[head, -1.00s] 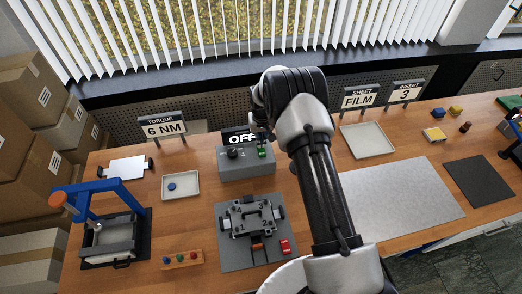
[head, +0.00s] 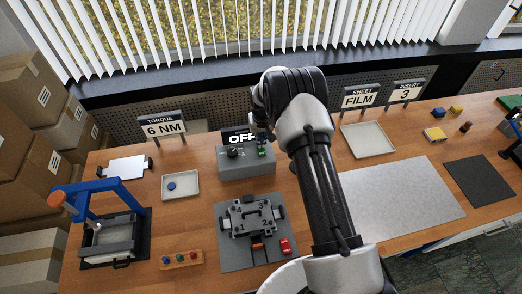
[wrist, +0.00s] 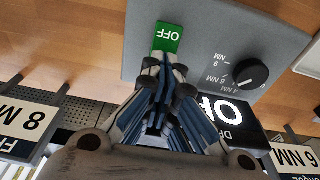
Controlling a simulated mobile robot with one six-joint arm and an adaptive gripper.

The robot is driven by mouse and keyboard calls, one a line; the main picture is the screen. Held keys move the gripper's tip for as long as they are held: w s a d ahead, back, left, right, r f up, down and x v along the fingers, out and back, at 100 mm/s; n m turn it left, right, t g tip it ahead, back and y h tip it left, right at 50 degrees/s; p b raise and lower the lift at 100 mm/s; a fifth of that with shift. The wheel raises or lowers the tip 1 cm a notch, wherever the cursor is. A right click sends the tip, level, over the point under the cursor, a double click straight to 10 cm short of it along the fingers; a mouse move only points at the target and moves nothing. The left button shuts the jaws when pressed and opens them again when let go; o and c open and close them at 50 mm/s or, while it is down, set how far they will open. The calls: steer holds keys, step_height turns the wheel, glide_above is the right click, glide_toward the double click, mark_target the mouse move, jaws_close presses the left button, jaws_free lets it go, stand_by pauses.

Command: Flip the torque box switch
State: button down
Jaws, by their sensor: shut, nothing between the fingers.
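The grey torque box (head: 246,171) stands at the middle back of the table. Its green switch (wrist: 168,38) reads OFF in the wrist view and also shows small in the head view (head: 262,153). A black dial (wrist: 251,74) sits beside it on the box top. The display (head: 238,138) behind the box reads OFF, partly covered by my arm in the head view.
A sign (head: 163,128) reads TORQUE 6 NM. A small tray (head: 181,196) with a blue piece is left of the box. A numbered fixture (head: 251,218) stands in front. A blue-handled press (head: 110,220) is at front left. A grey mat (head: 400,200) lies to the right.

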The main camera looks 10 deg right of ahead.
steer(key=shift+f+b, duration=0.8)
steer(key=shift+f, duration=0.1)
stand_by(0.4)
steer(key=shift+r+p, duration=1.3)
steer(key=shift+r, duration=2.2)
